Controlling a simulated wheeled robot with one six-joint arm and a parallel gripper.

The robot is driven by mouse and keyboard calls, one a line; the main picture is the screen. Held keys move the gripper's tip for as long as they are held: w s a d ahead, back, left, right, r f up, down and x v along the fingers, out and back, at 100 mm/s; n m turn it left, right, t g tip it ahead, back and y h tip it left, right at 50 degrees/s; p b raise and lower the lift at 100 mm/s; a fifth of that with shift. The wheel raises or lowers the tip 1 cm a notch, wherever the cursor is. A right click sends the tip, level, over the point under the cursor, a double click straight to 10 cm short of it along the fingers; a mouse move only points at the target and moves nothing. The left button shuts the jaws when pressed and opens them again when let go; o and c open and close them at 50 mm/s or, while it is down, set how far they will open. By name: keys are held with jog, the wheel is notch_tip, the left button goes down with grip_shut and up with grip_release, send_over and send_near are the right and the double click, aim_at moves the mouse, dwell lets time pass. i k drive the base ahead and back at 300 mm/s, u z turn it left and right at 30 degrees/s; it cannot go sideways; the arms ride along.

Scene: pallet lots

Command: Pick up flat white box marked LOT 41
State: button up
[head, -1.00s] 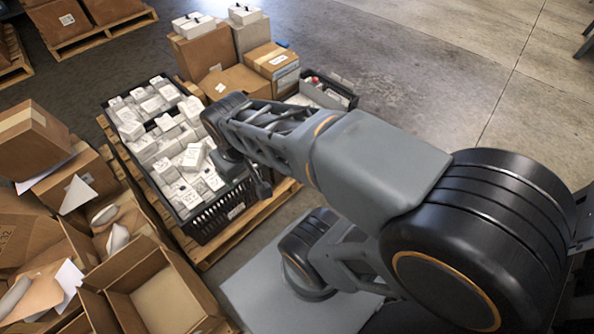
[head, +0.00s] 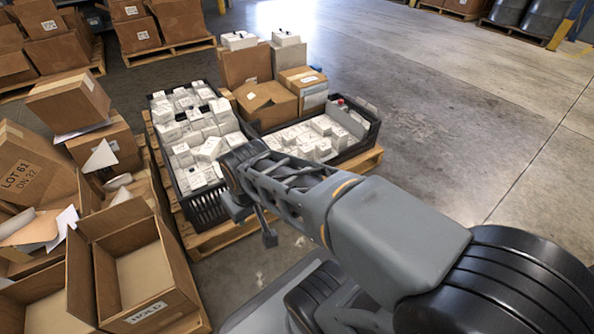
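Several flat white boxes lie jumbled in a black crate (head: 206,208) on a wooden pallet. More white boxes (head: 315,132) lie in a second black crate (head: 362,141) to its right. The print on the white boxes is too small to read, so I cannot tell which is LOT 41. My gripper (head: 255,222) hangs at the end of my arm, by the front right of the first crate. My wrist hides part of that crate's right side. I cannot make out the gap between the fingers, and no box shows in them.
Brown cartons (head: 246,66) stand behind the crates, with white boxes (head: 238,40) on top. Open cartons crowd the left; one in front (head: 145,275) is marked HOLD, another (head: 25,170) LOT 61. Open concrete floor (head: 450,110) lies to the right.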

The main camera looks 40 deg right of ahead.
aim_at(234, 140)
jog(key=u, duration=1.95)
jog(key=k, duration=1.3)
jog(key=z, duration=2.15)
jog(key=i, duration=0.5)
jog(key=z, duration=0.05)
